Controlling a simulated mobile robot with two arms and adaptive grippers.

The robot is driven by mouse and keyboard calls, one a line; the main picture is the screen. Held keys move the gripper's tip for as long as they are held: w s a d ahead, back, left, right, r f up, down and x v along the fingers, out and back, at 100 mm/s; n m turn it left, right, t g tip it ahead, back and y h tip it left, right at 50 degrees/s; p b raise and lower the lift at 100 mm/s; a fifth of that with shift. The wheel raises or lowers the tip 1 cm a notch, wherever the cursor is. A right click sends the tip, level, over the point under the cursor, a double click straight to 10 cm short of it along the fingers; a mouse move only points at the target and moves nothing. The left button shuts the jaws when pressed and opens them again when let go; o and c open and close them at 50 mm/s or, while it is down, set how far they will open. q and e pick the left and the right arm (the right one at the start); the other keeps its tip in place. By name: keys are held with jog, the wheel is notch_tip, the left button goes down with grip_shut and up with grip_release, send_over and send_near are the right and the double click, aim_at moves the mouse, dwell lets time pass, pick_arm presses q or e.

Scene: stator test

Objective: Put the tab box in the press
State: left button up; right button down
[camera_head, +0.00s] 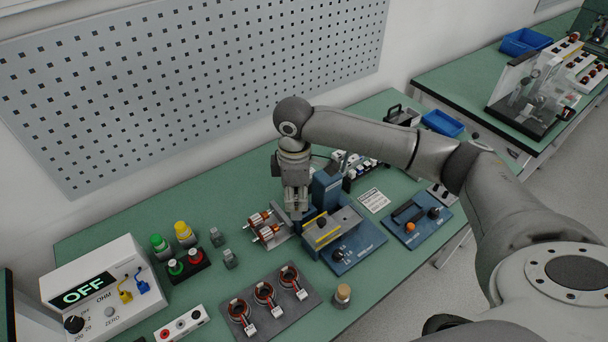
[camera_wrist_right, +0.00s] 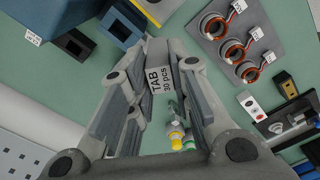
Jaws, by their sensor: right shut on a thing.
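My right gripper (camera_head: 297,203) is shut on the tab box (camera_wrist_right: 159,78), a grey box labelled "TAB 30 pcs" held between the fingers (camera_wrist_right: 150,85) in the right wrist view. In the head view the gripper points down above the bench, just left of the blue press (camera_head: 327,187), and the box is mostly hidden by the fingers. The press stands upright on a blue base (camera_head: 355,250) with a grey, yellow-striped part in front. Blue parts of it seem to show at the top left of the wrist view (camera_wrist_right: 122,22). Whether the box touches the press cannot be told. My left gripper is not in view.
Copper-wound rotors (camera_head: 262,225) lie on a holder close left of the gripper. A grey plate with ring stators (camera_head: 265,300) is in front. Another blue device (camera_head: 415,218) stands right.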

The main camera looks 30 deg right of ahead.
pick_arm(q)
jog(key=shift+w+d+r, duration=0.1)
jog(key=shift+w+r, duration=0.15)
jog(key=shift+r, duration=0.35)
pick_arm(e)
jog(key=w+d+f+n, duration=0.3)
jog(key=w+d+n, duration=0.1)
jog(key=n, duration=0.2)
jog(key=shift+w+d+f+n, duration=0.2)
jog(key=shift+f+n, duration=0.15)
jog(key=shift+n, duration=0.05)
pick_arm(q)
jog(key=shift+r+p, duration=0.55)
jog(key=shift+p, duration=0.25)
pick_arm(e)
jog(key=shift+f, duration=0.4)
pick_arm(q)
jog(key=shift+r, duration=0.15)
pick_arm(e)
jog(key=shift+f, duration=0.4)
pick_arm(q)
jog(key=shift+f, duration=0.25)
pick_arm(e)
jog(key=shift+f, duration=0.85)
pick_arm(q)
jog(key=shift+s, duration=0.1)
pick_arm(e)
jog(key=shift+f, duration=0.1)
